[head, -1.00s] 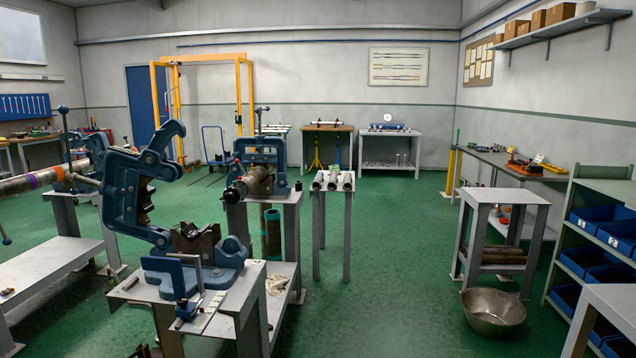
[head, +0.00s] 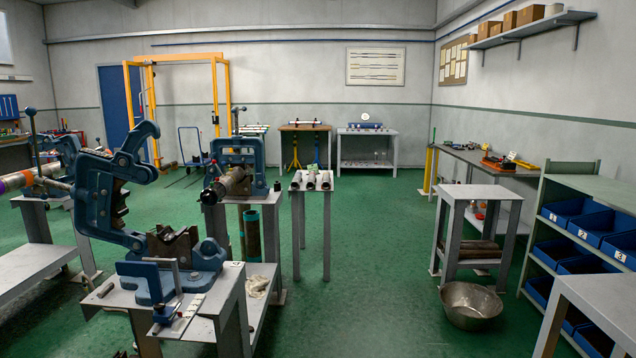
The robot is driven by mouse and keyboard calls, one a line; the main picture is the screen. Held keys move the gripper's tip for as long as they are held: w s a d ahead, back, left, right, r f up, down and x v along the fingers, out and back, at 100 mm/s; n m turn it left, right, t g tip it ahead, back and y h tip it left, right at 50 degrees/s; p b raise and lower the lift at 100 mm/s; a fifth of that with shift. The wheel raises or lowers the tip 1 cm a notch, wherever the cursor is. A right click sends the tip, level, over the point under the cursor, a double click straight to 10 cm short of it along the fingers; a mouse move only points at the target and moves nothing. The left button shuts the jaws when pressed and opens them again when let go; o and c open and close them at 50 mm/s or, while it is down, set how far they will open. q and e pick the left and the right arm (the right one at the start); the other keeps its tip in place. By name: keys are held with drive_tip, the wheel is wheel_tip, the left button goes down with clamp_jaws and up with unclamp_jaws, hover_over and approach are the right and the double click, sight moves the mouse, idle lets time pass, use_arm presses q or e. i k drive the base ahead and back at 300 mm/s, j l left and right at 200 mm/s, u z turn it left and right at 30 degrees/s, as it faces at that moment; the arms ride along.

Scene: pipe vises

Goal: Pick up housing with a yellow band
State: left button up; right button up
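I cannot make out a housing with a yellow band in the head view. Several short grey cylinders (head: 311,181) lie side by side on a small narrow stand (head: 312,193) in the middle; they are too small to tell any band colour. A dark cylindrical piece (head: 232,184) sits in the blue vise (head: 238,156) on the stand left of them. Neither of my grippers is in view.
A large open blue vise (head: 105,190) stands on the near-left bench (head: 200,328). A metal bowl (head: 470,305) is on the floor below a grey stand (head: 478,194). Blue bins (head: 600,222) fill the right shelf. The green floor (head: 365,260) between is clear.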

sight(326, 180)
drive_tip(key=i+z, duration=0.1)
drive_tip(key=i, duration=5.45)
